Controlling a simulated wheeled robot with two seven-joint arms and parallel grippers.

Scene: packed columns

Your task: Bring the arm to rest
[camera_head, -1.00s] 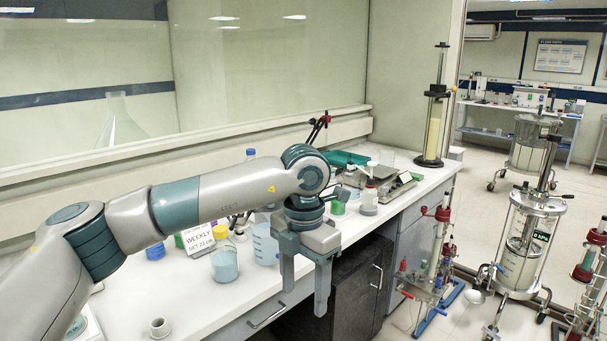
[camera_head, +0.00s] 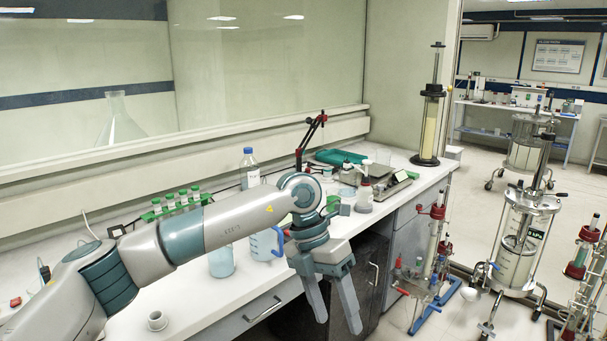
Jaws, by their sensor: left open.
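My left arm (camera_head: 215,232) comes in from the left and reaches across the white bench. Its gripper (camera_head: 338,328) hangs past the bench's front edge, in front of the dark cabinet. The two fingers point down, tilted a little to the right, and stand apart with nothing between them. My right gripper is not in view. The arm covers part of the bench top behind it.
On the white bench (camera_head: 190,318) are a small grey cup (camera_head: 157,320), a beaker of blue liquid (camera_head: 222,262), a blue-handled jug (camera_head: 264,243), a green tube rack (camera_head: 172,207), a bottle (camera_head: 250,170) and a balance (camera_head: 385,184). Glass columns (camera_head: 522,240) stand on the floor at right.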

